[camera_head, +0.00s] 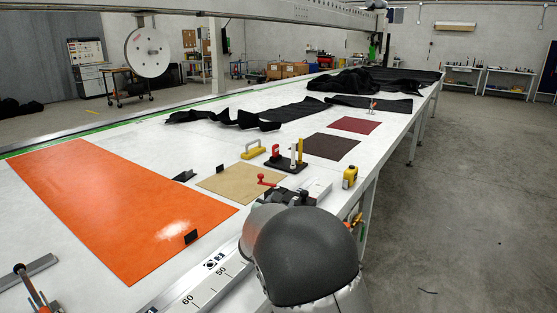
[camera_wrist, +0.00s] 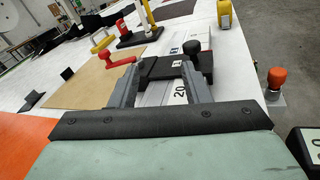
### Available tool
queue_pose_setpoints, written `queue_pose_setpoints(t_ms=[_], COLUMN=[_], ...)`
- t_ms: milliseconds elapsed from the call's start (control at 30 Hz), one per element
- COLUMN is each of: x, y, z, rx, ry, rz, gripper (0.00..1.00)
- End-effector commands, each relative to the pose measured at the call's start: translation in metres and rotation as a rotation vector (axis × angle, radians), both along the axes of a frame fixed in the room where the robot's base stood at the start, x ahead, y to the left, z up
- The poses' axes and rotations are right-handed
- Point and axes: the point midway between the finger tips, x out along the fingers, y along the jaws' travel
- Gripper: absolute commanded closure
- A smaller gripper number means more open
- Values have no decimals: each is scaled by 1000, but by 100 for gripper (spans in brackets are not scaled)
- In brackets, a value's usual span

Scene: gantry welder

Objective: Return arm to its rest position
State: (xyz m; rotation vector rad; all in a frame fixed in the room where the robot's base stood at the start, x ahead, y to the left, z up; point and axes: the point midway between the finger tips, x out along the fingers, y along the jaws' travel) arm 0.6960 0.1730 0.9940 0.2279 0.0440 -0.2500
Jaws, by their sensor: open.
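My gripper (camera_wrist: 162,68) shows in the wrist view with its two grey fingers apart and pointing away over the white table. A black block (camera_wrist: 165,70) of the measuring rail, with a red crank (camera_wrist: 114,58) on its left and a black knob (camera_wrist: 201,62) on its right, lies at the fingertips; I cannot tell whether they touch it. In the head view my dark grey arm link covers the gripper. The red crank (camera_head: 267,181) and the rail's black block (camera_head: 284,197) show just beyond that link.
The long white table (camera_head: 95,258) bears an orange sheet (camera_head: 105,200), a tan sheet (camera_head: 243,181), a black stand with a red-topped post (camera_head: 287,163), a yellow-handled tool (camera_head: 253,149) and a yellow tape measure (camera_head: 349,177). Black fabric (camera_head: 375,80) lies farther back.

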Motion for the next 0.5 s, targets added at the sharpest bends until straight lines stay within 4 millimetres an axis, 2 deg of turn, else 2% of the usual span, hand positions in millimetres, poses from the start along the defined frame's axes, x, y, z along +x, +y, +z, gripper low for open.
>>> queue_pose_setpoints(t_ms=[33,100,167,200,267,300,367,400,467,500], x=[-11,-35,-62,-82,-117,-143,-184,-212,-255,-282], y=[-37,-85,-124,-147,-178,-195,-215,-224,-230,-231], z=[12,17,18,18,14,11,6,1,-5,-9], rx=[101,261,403,501,651,755,910,1015,1167,1266], ry=[10,27,40,47,55,58,61,60,57,54], rz=[-100,-256,-397,-493,-643,-746,-904,-1009,-1165,-1268], gripper=[57,57,57,57,57,57,57,57,57,57])
